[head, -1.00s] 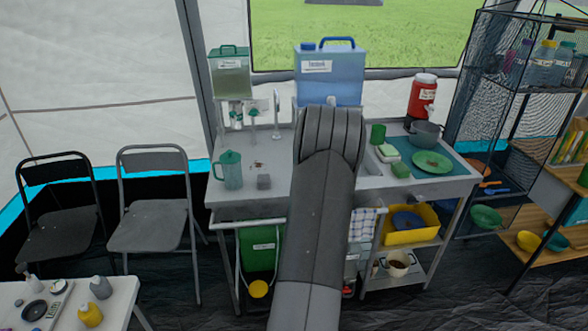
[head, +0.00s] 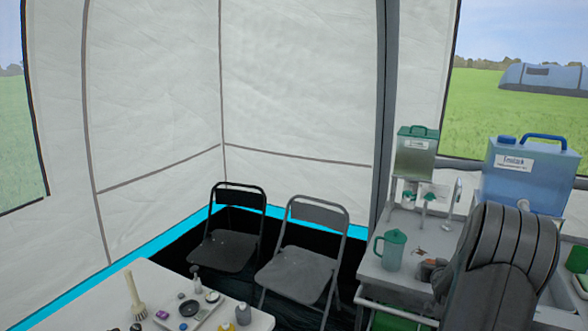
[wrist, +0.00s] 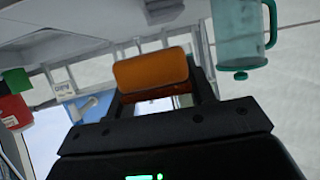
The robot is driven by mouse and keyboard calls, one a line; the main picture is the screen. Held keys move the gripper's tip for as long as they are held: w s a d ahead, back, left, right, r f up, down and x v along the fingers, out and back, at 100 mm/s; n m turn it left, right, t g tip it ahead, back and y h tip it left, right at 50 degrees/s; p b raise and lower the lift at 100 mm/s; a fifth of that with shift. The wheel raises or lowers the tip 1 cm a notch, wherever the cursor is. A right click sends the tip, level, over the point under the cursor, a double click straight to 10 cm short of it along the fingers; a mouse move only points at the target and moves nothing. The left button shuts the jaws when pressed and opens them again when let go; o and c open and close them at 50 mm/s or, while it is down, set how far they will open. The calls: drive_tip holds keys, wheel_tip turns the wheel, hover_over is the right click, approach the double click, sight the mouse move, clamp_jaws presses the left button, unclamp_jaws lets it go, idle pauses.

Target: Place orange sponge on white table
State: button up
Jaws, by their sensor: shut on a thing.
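The orange sponge (wrist: 152,70) is between the two fingers of my gripper (wrist: 156,84) in the wrist view. My gripper is shut on it and holds it up off the surfaces. In the head view my dark arm hides most of the gripper and the sponge near the sink counter. The white table (head: 95,308) stands at the lower left of the head view, well left of my arm. No sponge shows on it.
On the white table are a brush (head: 135,295), a tray with small items and several bottles. Two folding chairs (head: 300,255) stand behind it. The counter holds a green pitcher (head: 390,250), also in the wrist view (wrist: 240,35), and a blue water container (head: 520,175).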

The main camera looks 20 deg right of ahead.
drive_tip(key=w+a+f+n+t+y, duration=0.15)
drive_tip(key=w+a, duration=0.25)
drive_tip(key=a, duration=0.4)
drive_tip(key=w+a+f+n+y, duration=0.15)
drive_tip(key=w+a, duration=0.25)
drive_tip(key=a, duration=0.5)
drive_tip(key=s+a+f+n+y, duration=0.1)
drive_tip(key=a+f, duration=0.1)
drive_tip(key=a, duration=0.9)
drive_tip(key=s+a+f+n+t+y, duration=0.1)
drive_tip(key=a+f+y, duration=0.1)
drive_tip(key=a, duration=1)
drive_tip(key=a+f+n+y, duration=0.2)
drive_tip(key=a+f, duration=0.1)
drive_tip(key=a, duration=0.9)
drive_tip(key=shift+s+a, duration=0.15)
drive_tip(key=shift+s, duration=0.25)
